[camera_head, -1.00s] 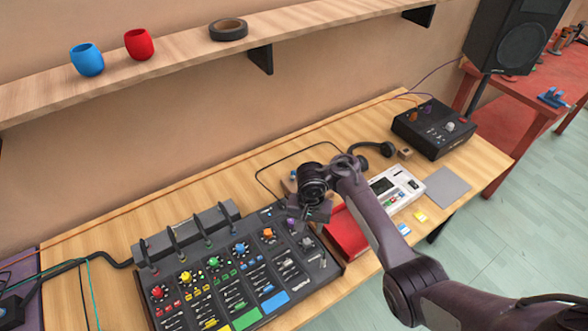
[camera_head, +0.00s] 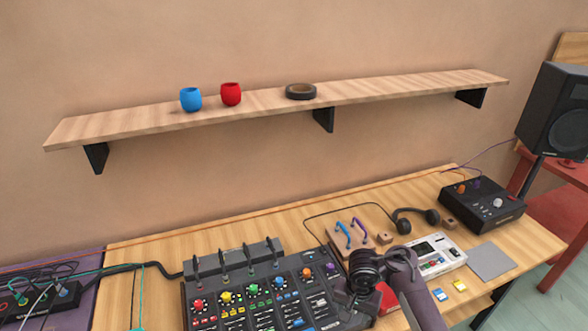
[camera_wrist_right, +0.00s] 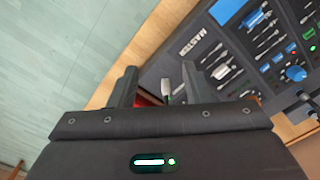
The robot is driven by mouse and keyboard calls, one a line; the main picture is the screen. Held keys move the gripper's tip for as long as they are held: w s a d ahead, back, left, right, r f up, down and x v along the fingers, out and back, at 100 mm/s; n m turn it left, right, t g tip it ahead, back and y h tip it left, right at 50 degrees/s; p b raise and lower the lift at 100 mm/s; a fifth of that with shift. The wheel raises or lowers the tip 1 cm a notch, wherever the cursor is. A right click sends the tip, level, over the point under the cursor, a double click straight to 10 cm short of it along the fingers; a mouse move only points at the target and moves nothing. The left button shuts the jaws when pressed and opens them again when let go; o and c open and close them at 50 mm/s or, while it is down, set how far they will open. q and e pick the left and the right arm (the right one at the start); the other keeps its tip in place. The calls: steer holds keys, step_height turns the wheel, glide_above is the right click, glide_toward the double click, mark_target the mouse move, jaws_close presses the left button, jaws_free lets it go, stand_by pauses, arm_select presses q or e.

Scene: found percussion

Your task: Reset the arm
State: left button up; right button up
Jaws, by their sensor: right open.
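My right arm comes in from the bottom right in the head view. Its gripper (camera_head: 358,298) hangs over the right end of the black mixer (camera_head: 235,299). In the right wrist view the two fingers of my right gripper (camera_wrist_right: 160,88) stand apart with nothing held between them. Below them are the mixer's edge marked MASTER (camera_wrist_right: 215,50) and a bit of something red, mostly hidden. My left gripper is in neither view.
A wooden shelf (camera_head: 400,88) holds a blue cup (camera_head: 190,100), a red cup (camera_head: 231,95) and a dark ring (camera_head: 300,91). Headphones (camera_head: 418,218), a white device (camera_head: 440,252), a black box (camera_head: 484,207) and a grey pad (camera_head: 490,262) lie on the table right of the mixer.

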steer(key=s+d+r+n+t, duration=0.2)
steer(key=s+r+n, duration=0.2)
steer(key=s+r, duration=0.5)
steer(key=s+d+r+n+t, duration=0.2)
steer(key=s+r+n, duration=0.15)
steer(key=s, duration=0.85)
step_height(320, 180, down, 34)
steer(key=s+g+b, duration=0.1)
steer(key=g+b, duration=0.1)
steer(key=b, duration=0.6)
arm_select(q)
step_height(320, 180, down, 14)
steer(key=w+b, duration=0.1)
steer(key=b, duration=0.5)
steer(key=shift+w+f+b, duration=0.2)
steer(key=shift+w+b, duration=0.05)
steer(key=shift+b, duration=0.05)
arm_select(e)
steer(key=s+d+f, duration=0.2)
steer(key=s+f, duration=0.8)
steer(key=f, duration=0.4)
steer(key=s+d+f+g, duration=0.1)
steer(key=s+d+f, duration=0.1)
steer(key=s+f, duration=0.8)
step_height(320, 180, down, 4)
steer(key=shift+s+f, duration=0.1)
steer(key=shift+s, duration=0.3)
